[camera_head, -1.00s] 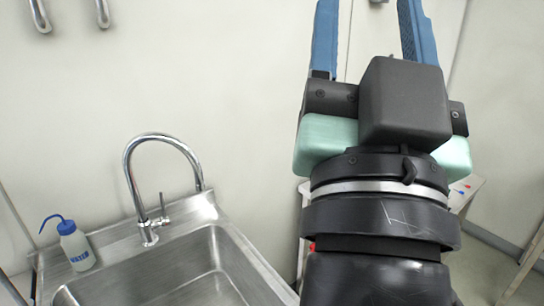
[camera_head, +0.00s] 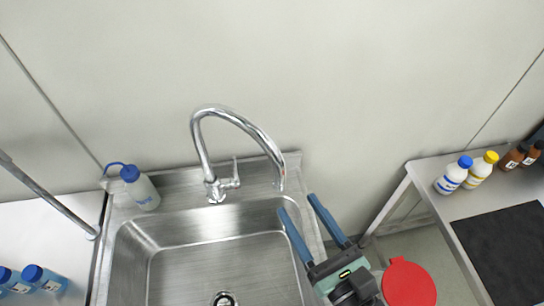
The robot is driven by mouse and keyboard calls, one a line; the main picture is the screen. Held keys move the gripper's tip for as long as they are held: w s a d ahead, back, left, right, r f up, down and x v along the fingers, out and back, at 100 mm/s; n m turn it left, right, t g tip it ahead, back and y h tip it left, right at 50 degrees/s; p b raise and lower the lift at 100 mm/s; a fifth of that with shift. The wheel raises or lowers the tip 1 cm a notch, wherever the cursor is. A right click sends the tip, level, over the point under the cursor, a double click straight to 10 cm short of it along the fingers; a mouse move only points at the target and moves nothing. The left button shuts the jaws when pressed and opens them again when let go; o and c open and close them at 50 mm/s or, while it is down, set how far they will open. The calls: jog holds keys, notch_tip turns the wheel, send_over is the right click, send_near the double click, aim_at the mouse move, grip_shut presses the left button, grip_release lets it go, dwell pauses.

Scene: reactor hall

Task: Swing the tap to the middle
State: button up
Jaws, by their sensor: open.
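The chrome tap (camera_head: 240,122) has a tall curved spout and a small lever at its base, and stands at the back of the steel sink (camera_head: 205,245). Its spout is swung to the right, and its outlet end hangs near the sink's back right corner. My gripper (camera_head: 294,204) is over the right side of the sink, its two blue fingers apart and empty. The fingertips are just below and right of the spout's outlet in the picture, and a gap shows between them. I cannot tell their height relative to the spout.
A wash bottle (camera_head: 140,188) with a blue cap stands at the sink's back left corner. Blue-capped bottles (camera_head: 42,279) are at the lower left. A table (camera_head: 440,208) on the right holds several bottles and a black mat (camera_head: 505,250). A red round lid (camera_head: 408,283) lies right of my arm.

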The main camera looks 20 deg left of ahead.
jog(key=p+x, duration=0.2)
jog(key=x, duration=1)
grip_shut()
jog(key=shift+d, duration=0.1)
dwell(1.0)
